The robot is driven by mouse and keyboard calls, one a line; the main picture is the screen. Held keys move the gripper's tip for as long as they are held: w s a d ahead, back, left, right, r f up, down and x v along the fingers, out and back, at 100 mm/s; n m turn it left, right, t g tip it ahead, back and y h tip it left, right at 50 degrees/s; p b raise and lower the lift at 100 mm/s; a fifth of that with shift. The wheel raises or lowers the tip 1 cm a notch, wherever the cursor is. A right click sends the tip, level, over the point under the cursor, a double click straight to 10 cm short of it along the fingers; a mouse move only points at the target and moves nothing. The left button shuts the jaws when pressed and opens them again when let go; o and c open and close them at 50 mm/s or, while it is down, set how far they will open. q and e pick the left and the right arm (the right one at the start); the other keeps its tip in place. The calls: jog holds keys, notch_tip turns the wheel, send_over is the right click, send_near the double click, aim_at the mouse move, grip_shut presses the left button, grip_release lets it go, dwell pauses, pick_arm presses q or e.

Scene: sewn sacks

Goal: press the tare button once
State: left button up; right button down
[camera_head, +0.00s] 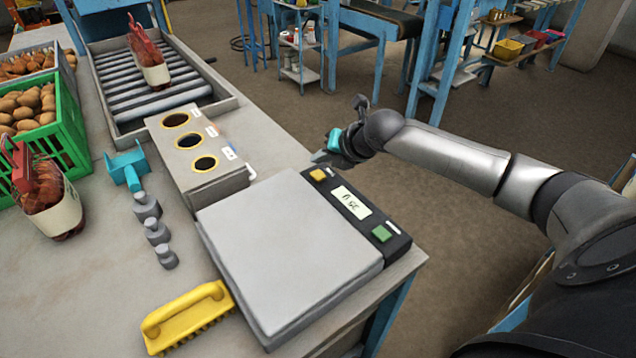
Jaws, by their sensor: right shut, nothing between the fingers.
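A bench scale with a grey weighing plate (290,250) stands on the table's right part, and nothing lies on the plate. Its dark control strip runs along the right side, with a yellow button (317,175) at the far end, a lit display (352,202) and a green button (382,234) at the near end. The small labels beside the buttons are too small to read. My right gripper (322,156) is shut and empty, just beyond the yellow button and apart from it. My left gripper is out of view.
A grey block with three holes (217,187) stands behind the scale. Several grey weights (157,232), a yellow brush (183,318) and a teal tool (126,168) lie left of it. A green crate (69,125) of potatoes, sacks and a roller conveyor (205,67) are farther left.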

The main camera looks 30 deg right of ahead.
aim_at(313, 172)
jog(key=shift+f, duration=0.9)
dwell(1.1)
jog(key=shift+f, duration=0.1)
jog(key=shift+f, duration=0.3)
jog(key=shift+f+b, duration=0.45)
jog(key=shift+f, duration=0.05)
dwell(0.8)
jog(key=shift+r+p, duration=0.9)
jog(key=shift+p, duration=0.1)
jog(key=shift+r, duration=0.1)
